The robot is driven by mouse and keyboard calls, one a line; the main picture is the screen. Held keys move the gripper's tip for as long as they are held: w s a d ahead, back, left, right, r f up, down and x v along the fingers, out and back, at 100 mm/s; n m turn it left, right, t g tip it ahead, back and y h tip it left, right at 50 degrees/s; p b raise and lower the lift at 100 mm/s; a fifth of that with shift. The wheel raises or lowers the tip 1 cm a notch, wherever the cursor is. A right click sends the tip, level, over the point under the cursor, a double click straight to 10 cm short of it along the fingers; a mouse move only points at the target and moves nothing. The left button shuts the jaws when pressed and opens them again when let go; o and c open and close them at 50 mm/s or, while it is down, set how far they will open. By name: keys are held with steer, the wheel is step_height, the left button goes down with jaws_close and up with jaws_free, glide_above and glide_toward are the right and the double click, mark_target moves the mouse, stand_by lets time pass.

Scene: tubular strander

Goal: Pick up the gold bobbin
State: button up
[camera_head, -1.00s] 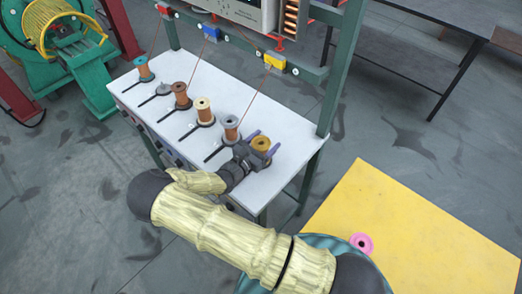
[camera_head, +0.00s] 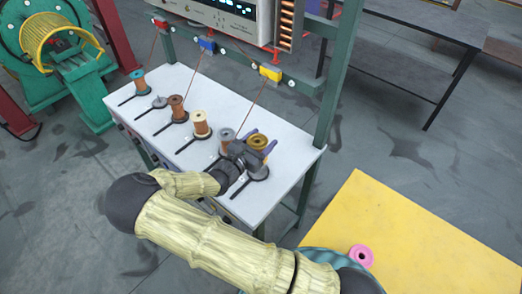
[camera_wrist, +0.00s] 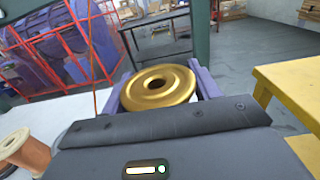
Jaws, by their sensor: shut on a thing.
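The gold bobbin (camera_head: 259,141) is at the right end of the white table, between the purple fingers of my gripper (camera_head: 257,144). In the wrist view the gold bobbin (camera_wrist: 158,87) shows its round upper flange and centre hole, with a purple finger of my gripper (camera_wrist: 160,90) on each side. The gripper is shut on it. The bobbin appears raised above a dark holder (camera_head: 259,174) with a handle on the table. Its lower part is hidden by the gripper.
The white table (camera_head: 285,172) also carries a grey bobbin (camera_head: 226,136), a cream bobbin (camera_head: 200,122), a brown bobbin (camera_head: 177,106) and a teal bobbin (camera_head: 137,77). A green frame post (camera_head: 338,80) stands behind the table.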

mark_target(261, 137)
steer(key=shift+r, duration=1.55)
